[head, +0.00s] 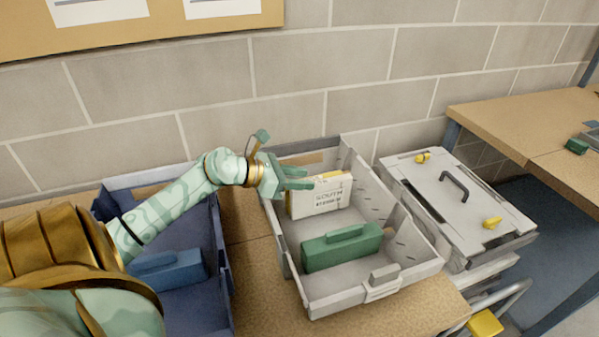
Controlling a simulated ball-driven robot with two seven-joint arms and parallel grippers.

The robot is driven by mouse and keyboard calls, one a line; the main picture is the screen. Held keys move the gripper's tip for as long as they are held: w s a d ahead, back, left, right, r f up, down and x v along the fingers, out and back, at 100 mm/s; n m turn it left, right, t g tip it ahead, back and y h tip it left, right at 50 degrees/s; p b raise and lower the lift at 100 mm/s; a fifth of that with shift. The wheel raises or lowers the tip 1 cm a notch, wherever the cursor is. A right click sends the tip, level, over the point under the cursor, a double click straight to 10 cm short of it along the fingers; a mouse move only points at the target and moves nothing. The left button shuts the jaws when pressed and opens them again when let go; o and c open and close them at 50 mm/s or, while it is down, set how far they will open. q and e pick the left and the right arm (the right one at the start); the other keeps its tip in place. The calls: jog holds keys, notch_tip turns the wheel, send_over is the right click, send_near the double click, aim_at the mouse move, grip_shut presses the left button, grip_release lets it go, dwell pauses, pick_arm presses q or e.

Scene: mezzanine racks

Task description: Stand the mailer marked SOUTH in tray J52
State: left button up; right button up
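The white mailer marked SOUTH (322,200) stands upright in the back part of a grey tray (345,303), its printed face toward me. Tan edges show just behind it. My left gripper (309,179) is at the mailer's upper left corner, its fingers pointing right. The fingers look spread apart, and I cannot tell whether they touch the mailer. No J52 marking is readable on the tray. My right gripper is not in view.
A green case with a handle (342,248) lies in the tray's front part. A blue tray (222,275) with a blue case (170,270) stands left. A grey lidded box (455,205) with yellow latches stands right. The block wall is close behind.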

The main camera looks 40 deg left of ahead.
pick_arm(q)
jog(key=shift+r, duration=0.25)
jog(key=shift+r+p, duration=0.45)
jog(key=shift+r, duration=0.05)
jog(key=p+v, duration=0.2)
jog(key=v, duration=1)
